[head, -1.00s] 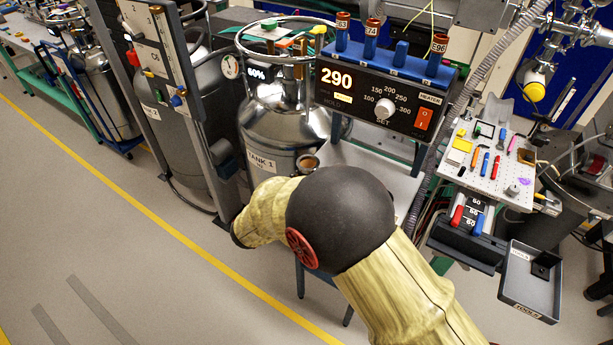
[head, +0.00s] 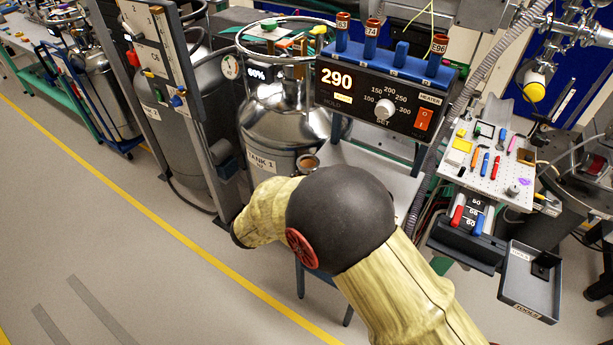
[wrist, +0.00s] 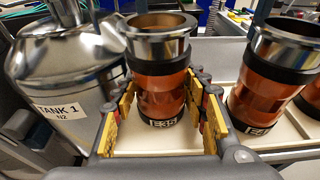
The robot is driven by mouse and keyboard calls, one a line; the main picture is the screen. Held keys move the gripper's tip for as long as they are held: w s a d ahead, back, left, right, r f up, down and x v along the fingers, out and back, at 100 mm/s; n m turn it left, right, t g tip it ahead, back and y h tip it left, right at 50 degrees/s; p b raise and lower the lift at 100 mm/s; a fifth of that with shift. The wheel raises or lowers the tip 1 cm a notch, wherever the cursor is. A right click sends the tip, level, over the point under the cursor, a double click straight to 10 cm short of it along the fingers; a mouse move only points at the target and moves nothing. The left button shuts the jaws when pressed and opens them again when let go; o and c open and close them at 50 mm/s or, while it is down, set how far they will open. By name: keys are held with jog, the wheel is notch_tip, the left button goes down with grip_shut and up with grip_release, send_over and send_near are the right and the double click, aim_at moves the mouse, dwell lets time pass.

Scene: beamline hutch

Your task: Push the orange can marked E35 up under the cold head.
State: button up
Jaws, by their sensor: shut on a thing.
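The orange can marked E35 (wrist: 160,98) stands upright in the wrist view, with a shiny metal flange on top, dark bands and an open top. My gripper (wrist: 162,105) is shut on it, with yellow-padded fingers on its left and right sides. The can is over a pale tray (wrist: 160,139); I cannot tell whether it touches it. In the head view my gripper is hidden behind my arm, and a copper-coloured ring (head: 308,162) beyond my arm may be the can's top. I cannot make out the cold head in either view.
A second orange can (wrist: 268,85) stands close on the right. The silver vessel TANK 1 (wrist: 65,65) is close on the left; it also shows in the head view (head: 280,125). A heater box reading 290 (head: 380,95) stands behind. The floor at left is clear.

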jog(key=shift+r+p, duration=1.2)
jog(key=shift+r, duration=0.3)
jog(key=f+p+v, duration=0.2)
jog(key=v, duration=0.7)
jog(key=shift+s+a, duration=0.4)
jog(key=shift+s, duration=0.1)
jog(key=shift+f, duration=0.15)
